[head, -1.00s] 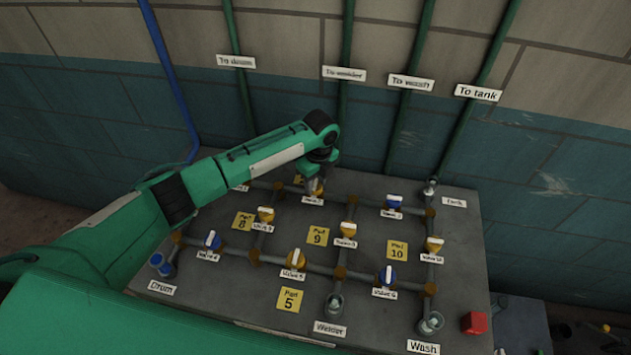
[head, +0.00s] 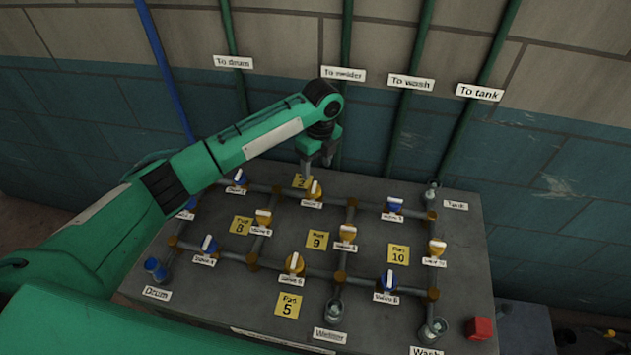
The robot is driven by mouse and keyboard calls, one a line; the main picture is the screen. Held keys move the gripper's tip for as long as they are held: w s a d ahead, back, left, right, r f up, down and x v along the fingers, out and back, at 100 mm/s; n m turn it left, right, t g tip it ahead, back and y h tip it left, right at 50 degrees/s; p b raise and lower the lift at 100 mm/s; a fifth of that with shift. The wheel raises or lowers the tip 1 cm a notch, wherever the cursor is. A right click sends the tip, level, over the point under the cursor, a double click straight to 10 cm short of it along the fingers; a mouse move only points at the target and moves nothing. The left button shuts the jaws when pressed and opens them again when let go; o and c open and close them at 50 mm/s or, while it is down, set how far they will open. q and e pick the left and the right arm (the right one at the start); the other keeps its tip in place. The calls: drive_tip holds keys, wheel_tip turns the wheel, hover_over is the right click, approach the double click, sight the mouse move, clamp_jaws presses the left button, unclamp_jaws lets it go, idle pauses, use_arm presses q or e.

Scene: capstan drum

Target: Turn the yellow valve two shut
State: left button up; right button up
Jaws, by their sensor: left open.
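The yellow valve (head: 314,192) in the middle of the back pipe row sits between two blue valves. Its small label is hard to read, but its place fits valve two. Its pale handle shows and appears to lie across the left-right pipe, though it is small. My left gripper (head: 317,165) is open and empty just above and behind this valve, fingers pointing down, apparently clear of the handle. My right gripper is not in view.
Other valves stand close by: a blue one (head: 237,179) to the left, a blue one (head: 393,206) to the right, and yellow ones (head: 264,218) and (head: 348,233) nearer. A red block (head: 479,328) sits at the bench's right edge. Green pipes (head: 401,110) climb the wall behind.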

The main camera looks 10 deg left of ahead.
use_arm(q)
wheel_tip(320, 180, up, 6)
drive_tip(key=b, duration=0.1)
drive_tip(key=shift+w+d, duration=0.15)
drive_tip(key=shift+w, duration=0.05)
idle(0.4)
